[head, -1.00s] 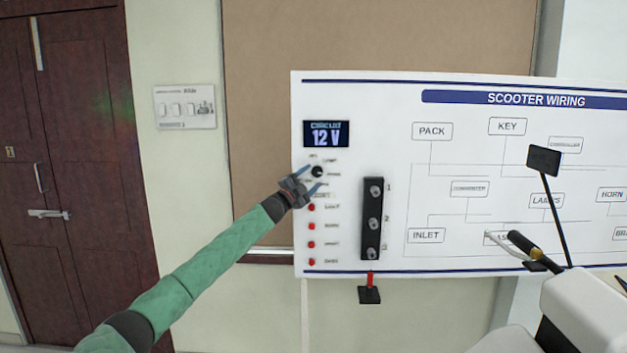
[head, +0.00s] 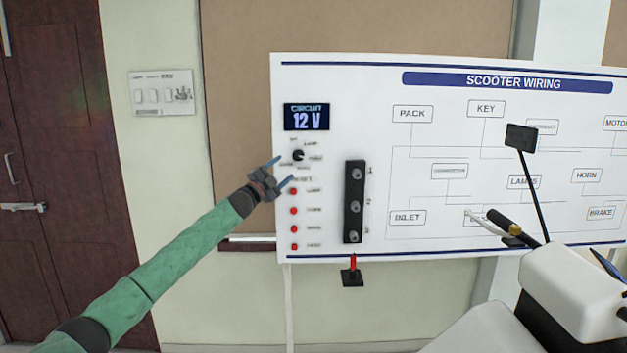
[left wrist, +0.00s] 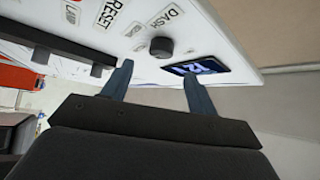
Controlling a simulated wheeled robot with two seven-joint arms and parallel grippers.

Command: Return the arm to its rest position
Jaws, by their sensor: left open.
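My left arm, in a green sleeve, reaches up from the lower left in the head view. My left gripper (head: 279,173) is open and empty at the left edge of the white scooter wiring board (head: 430,130). Its fingers are just below and left of a black rotary knob (head: 298,156). In the left wrist view the open fingers (left wrist: 157,90) point toward the board, with the knob (left wrist: 161,46) beyond them and apart from them. The display (head: 306,117) above the knob reads "CIRCUIT 12 V". My right gripper is not in view.
Red buttons (head: 294,211) run down the board below the knob. A black strip (head: 354,202) with several round terminals is to their right. A red lever (head: 352,263) hangs under the board. A white scooter (head: 570,295) stands at the lower right. Brown doors (head: 50,150) are at the left.

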